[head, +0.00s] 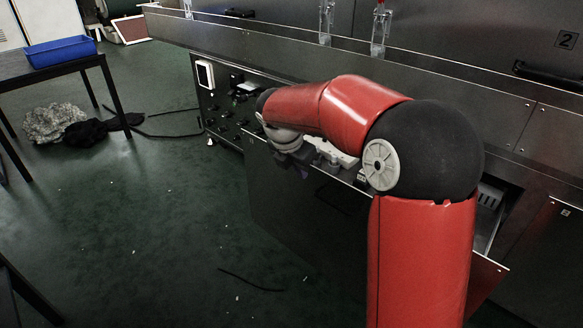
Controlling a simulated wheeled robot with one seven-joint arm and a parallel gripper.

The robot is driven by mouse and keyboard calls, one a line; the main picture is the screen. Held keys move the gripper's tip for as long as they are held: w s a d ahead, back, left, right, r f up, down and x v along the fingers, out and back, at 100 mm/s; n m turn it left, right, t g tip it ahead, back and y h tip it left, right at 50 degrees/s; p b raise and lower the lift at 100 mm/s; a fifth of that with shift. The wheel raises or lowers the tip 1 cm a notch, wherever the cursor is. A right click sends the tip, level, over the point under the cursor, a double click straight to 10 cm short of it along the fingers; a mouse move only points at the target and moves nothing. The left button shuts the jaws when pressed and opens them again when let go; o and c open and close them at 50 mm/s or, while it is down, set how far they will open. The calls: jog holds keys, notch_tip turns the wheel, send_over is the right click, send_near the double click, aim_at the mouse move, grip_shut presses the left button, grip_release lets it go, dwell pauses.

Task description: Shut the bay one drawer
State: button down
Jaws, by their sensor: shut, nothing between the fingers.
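The drawer (300,215) under the long metal machine stands pulled out, its dark front panel well away from the cabinet face. I take it for the bay one drawer; no number shows on it. Part of its inside (488,195) shows to the right of my arm, and pale items lie inside near its left end. My red arm crosses over the drawer and hides much of its middle. My gripper (306,168) is small and dark, pointing down at the drawer's top edge near its left end. It is shut and empty; I cannot tell whether it touches the edge.
A control panel (222,105) with knobs is left of the drawer. Glassware (380,28) stands on the ledge. A blue bin (60,51) sits on a black table at left. Cloth heaps (55,122) and cables lie on the green floor.

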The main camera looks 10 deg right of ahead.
jog(key=shift+w+d, duration=0.65)
jog(key=shift+d, duration=0.2)
